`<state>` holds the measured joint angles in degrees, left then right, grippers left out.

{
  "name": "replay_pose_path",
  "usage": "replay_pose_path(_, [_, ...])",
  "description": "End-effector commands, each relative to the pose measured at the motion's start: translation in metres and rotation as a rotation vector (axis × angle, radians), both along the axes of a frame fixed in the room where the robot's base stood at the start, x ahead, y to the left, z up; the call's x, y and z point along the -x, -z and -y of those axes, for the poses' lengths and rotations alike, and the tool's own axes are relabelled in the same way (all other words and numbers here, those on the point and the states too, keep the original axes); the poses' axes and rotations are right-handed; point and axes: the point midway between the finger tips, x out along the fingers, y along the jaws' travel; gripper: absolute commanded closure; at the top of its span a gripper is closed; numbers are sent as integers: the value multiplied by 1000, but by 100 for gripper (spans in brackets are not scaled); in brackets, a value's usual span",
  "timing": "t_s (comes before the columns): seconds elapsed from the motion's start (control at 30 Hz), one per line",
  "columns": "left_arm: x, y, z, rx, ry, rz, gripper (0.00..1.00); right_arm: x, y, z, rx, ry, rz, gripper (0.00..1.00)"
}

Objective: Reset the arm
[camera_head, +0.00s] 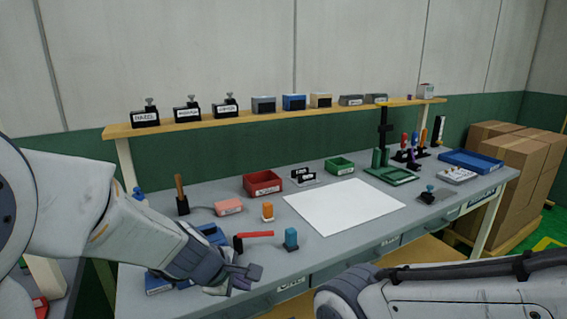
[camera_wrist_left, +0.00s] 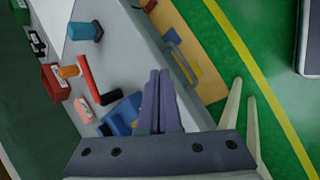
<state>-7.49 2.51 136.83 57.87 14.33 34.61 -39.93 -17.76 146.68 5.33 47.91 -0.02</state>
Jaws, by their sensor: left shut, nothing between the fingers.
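My left gripper (camera_head: 247,277) is over the near left part of the grey workbench (camera_head: 325,248), its fingers closed together with nothing between them. In the left wrist view its two fingers (camera_wrist_left: 159,78) lie side by side. A red-handled tool (camera_head: 256,234) is just beyond the gripper, and an orange piece (camera_head: 267,211) stands farther back. My right arm comes in at the lower right; its gripper is out of view.
A white sheet (camera_head: 345,207) lies mid-bench. A blue bin (camera_wrist_left: 122,114) is close to the left gripper. A red bin (camera_head: 262,184) and green bin (camera_head: 340,166) stand behind. A shelf (camera_head: 255,117) with several boxes runs along the back; cartons (camera_head: 520,165) are at right.

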Motion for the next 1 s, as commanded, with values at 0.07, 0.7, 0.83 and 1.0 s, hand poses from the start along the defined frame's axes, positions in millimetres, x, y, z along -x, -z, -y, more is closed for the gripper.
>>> replay_pose_path(0.07, [20,14,-16,-163,218,3,100,0,0,0,0,0,0,100])
replay_pose_path(0.7, [103,50,-91,-773,1312,-40,100,0,-6,0,0,0,0,100])
replay_pose_path(0.83, [115,28,-62,-758,1403,-18,100,0,-19,0,0,0,0,100])
replay_pose_path(1.0, [139,-1,-26,-736,1539,6,100,0,-35,0,0,0,0,100])
